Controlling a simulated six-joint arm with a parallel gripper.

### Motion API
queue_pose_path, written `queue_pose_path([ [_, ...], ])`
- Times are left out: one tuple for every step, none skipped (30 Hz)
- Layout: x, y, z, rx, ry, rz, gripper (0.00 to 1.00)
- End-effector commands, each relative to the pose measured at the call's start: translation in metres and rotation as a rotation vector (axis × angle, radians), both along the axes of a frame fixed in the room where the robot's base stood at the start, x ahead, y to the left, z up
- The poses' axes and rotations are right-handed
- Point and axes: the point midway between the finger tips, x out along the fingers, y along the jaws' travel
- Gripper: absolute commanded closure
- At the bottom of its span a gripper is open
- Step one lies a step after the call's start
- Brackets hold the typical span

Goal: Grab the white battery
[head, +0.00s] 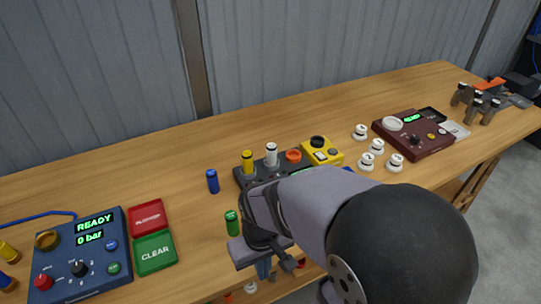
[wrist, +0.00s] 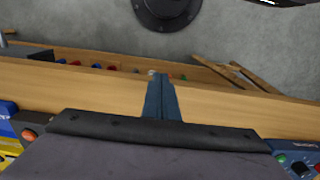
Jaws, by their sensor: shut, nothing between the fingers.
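The white battery (head: 271,155) stands upright in a dark charger block (head: 242,180), next to a yellow battery (head: 248,162) in the same block. A blue battery (head: 212,181) and a green battery (head: 232,223) stand on the table to its left. My gripper (head: 264,270) is by the table's front edge, nearer the camera than the white battery and apart from it. Its blue fingers (wrist: 160,82) are shut together and empty in the wrist view. My arm hides part of the charger block. I do not make out the white battery in the wrist view.
A yellow device (head: 322,152) adjoins the charger block on the right. Several white knobs (head: 366,162) and a maroon panel (head: 414,133) lie further right. A blue panel (head: 83,255) and red (head: 148,217) and green (head: 155,252) pads are left. The table behind the charger is clear.

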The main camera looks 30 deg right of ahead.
Motion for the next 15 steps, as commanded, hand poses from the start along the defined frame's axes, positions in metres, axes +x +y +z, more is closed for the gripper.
queue_pose_path([
  [0.0000, 0.0000, 0.0000, 0.000, 0.000, 0.000, 1.00],
  [0.0000, 0.0000, 0.0000, 0.000, 0.000, 0.000, 1.00],
  [0.0000, 0.0000, 0.0000, 0.000, 0.000, 0.000, 1.00],
  [-0.0001, 0.0000, 0.0000, 0.000, 0.000, 0.000, 1.00],
  [-0.0001, 0.0000, 0.0000, 0.000, 0.000, 0.000, 0.93],
  [0.0000, 0.0000, 0.0000, 0.000, 0.000, 0.000, 0.83],
  [0.0000, 0.0000, 0.0000, 0.000, 0.000, 0.000, 0.76],
  [0.0000, 0.0000, 0.0000, 0.000, 0.000, 0.000, 0.69],
  [0.0000, 0.0000, 0.0000, 0.000, 0.000, 0.000, 0.59],
  [0.0000, 0.0000, 0.0000, 0.000, 0.000, 0.000, 0.52],
  [0.0000, 0.0000, 0.0000, 0.000, 0.000, 0.000, 0.52],
  [0.0000, 0.0000, 0.0000, 0.000, 0.000, 0.000, 0.52],
  [0.0000, 0.0000, 0.0000, 0.000, 0.000, 0.000, 0.52],
  [0.0000, 0.0000, 0.0000, 0.000, 0.000, 0.000, 0.52],
  [0.0000, 0.0000, 0.0000, 0.000, 0.000, 0.000, 0.52],
])
